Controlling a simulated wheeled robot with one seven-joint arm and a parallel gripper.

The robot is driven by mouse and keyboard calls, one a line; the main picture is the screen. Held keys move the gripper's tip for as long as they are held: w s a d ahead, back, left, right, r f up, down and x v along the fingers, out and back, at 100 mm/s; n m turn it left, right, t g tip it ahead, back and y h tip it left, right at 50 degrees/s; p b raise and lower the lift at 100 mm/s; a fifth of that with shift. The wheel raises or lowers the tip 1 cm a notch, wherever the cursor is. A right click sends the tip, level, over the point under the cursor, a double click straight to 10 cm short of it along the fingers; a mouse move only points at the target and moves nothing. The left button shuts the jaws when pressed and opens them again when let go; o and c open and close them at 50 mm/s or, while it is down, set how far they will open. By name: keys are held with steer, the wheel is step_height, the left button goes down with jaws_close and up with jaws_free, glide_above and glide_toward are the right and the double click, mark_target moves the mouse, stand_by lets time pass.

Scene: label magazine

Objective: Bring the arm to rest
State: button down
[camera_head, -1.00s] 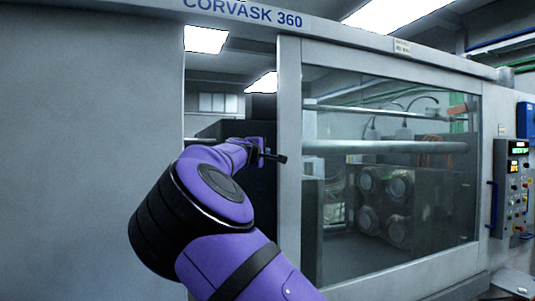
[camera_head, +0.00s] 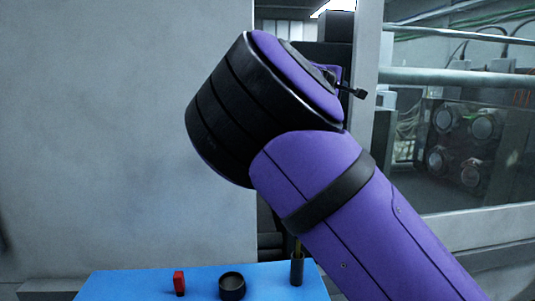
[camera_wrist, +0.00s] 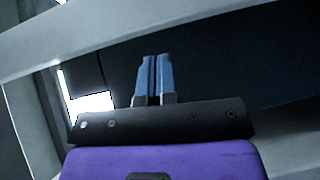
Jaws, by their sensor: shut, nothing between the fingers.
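My gripper (camera_wrist: 154,80) shows in the wrist view with its two blue-grey fingers side by side, shut, with nothing between them. In the head view my purple and black arm fills the middle and lower right and hides most of the gripper. The arm is raised, with its far end before the opening in the big grey machine (camera_head: 130,130). In the wrist view, pale frame bars and a dark interior lie beyond the fingers.
A blue table top (camera_head: 130,286) lies low in front of the machine. On it stand a red item (camera_head: 179,283), a black round cup (camera_head: 232,287) and a dark narrow holder (camera_head: 297,269). The machine's window (camera_head: 465,130) is at right.

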steer(key=s+d+f+m+g+y, duration=0.3)
steer(key=s+d+f+m+g, duration=0.15)
steer(key=d+f, duration=0.85)
steer(key=s+d+f+m+g+y, duration=0.25)
steer(key=s+d+f, duration=0.2)
steer(key=s, duration=0.45)
steer(key=s+a+y, duration=0.2)
steer(key=s+a, duration=0.2)
steer(key=s, duration=0.8)
steer(key=s+a+m+y, duration=0.1)
steer(key=s+a, duration=0.3)
steer(key=s, duration=0.8)
steer(key=s+a+r+y, duration=0.1)
steer(key=s+a+y, duration=0.2)
steer(key=s, duration=0.9)
steer(key=shift+s+a+m, duration=0.2)
steer(key=shift+a+m, duration=0.1)
steer(key=shift+a, duration=0.7)
